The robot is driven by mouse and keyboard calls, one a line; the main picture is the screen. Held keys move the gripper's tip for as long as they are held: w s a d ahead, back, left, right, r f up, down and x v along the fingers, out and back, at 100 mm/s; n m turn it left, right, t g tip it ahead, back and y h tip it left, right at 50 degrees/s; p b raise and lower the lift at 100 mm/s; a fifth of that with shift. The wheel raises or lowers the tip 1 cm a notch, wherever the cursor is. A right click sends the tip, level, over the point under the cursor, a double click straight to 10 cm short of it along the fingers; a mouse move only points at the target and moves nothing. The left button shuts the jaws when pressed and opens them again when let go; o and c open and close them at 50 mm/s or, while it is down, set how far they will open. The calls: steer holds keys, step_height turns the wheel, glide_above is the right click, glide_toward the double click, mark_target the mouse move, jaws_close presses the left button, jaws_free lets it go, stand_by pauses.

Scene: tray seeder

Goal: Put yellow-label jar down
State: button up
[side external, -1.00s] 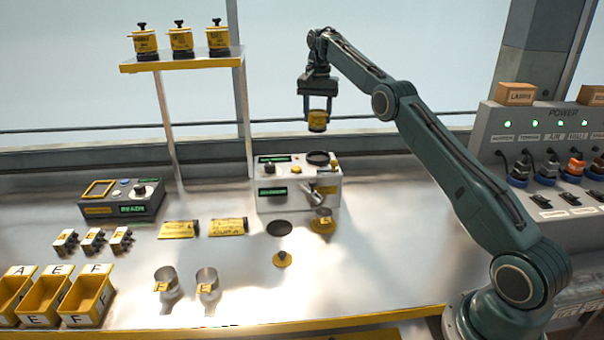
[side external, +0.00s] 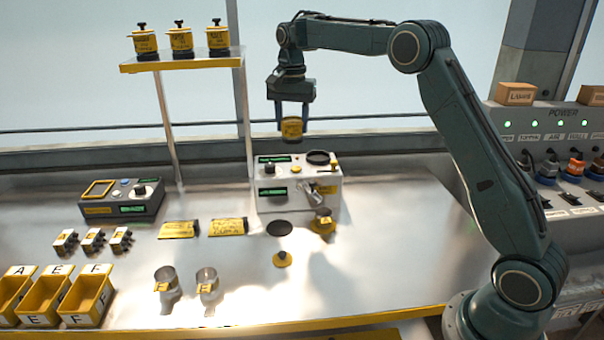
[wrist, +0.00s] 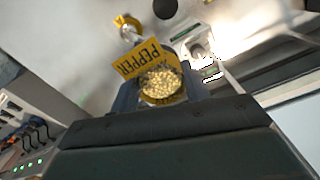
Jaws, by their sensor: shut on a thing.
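The yellow-label jar (side external: 292,130) hangs in the air above the white machine in the side view. My gripper (side external: 292,118) is shut on it, one finger on each side. In the wrist view the jar (wrist: 160,84) has no lid, is full of pale yellow seeds and carries a yellow label reading PEPPER. Its underside is hidden there. A dark round spot (side external: 279,228) lies on the bench in front of the machine. A yellow lid-like disc with a dark knob (side external: 282,260) lies just nearer the front.
The white machine (side external: 270,207) has a dark round top opening and a spout, with a yellow-based cup (side external: 322,226) below. Three lidded jars stand on the shelf (side external: 190,63). Two metal cups (side external: 165,276) and yellow bins (side external: 88,297) are at front left. The right bench is clear.

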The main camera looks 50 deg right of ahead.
steer(key=s+a+f, duration=0.2)
steer(key=s+a, duration=0.6)
steer(key=s, duration=0.3)
steer(key=s+a+f, duration=0.2)
steer(key=s+a, duration=0.5)
steer(key=s, duration=0.5)
steer(key=shift+s+a+f, duration=0.2)
steer(key=shift+a+f, duration=0.05)
steer(key=shift+a, duration=0.15)
step_height(320, 180, down, 16)
steer(key=shift+f, duration=0.1)
steer(key=shift+f, duration=1.9)
steer(key=shift+f, duration=0.1)
